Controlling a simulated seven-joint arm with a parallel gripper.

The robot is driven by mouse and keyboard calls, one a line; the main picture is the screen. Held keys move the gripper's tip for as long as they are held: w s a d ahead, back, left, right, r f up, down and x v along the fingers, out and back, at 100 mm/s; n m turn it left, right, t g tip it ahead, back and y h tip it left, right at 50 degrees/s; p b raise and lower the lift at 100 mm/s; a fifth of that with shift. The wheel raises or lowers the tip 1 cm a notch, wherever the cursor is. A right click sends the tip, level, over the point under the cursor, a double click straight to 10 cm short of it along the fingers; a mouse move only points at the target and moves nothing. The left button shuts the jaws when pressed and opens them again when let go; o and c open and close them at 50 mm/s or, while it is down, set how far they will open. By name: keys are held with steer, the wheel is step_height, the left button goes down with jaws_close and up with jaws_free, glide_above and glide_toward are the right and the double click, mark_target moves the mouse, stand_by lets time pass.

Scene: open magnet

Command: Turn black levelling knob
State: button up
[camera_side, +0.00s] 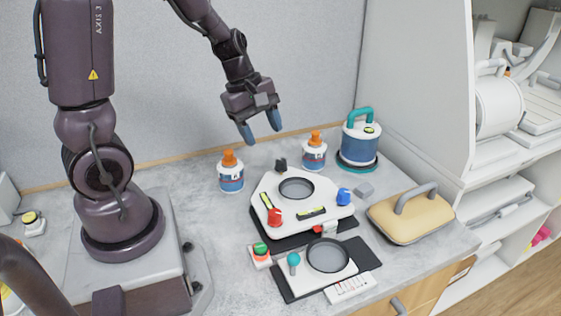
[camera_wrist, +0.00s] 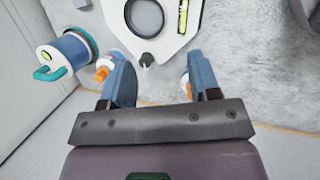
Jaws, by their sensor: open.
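The black levelling knob (camera_side: 280,164) is at the back edge of a white levelling plate (camera_side: 262,186) that has a round grey recess and two small spirit levels. A red knob (camera_side: 275,216) and a blue knob (camera_side: 344,196) sit at its other corners. My gripper (camera_side: 260,132) is open and empty, pointing down above and behind the black knob, apart from it. In the wrist view the black knob (camera_wrist: 147,60) shows beyond and between the blue fingertips, at the plate's tip. My gripper (camera_wrist: 153,75) has a wide gap between its fingers.
Two orange-capped bottles (camera_side: 231,172) (camera_side: 314,152) stand on either side of the black knob. A blue canister with a teal handle (camera_side: 360,140) is at the back right. A yellow handled block (camera_side: 411,215) lies right. A lower white device (camera_side: 312,268) stands in front.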

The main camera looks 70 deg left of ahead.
mark_target(280, 161)
steer(key=w+a+f+n+t+y, duration=0.3)
steer(key=a+n, duration=0.6)
steer(key=n, duration=0.9)
steer(key=shift+g+h, duration=0.4)
steer(key=shift+g, duration=0.3)
steer(key=x, duration=1.3)
steer(key=shift+s+f, duration=0.1)
steer(key=shift+f, duration=0.3)
steer(key=c, duration=0.9)
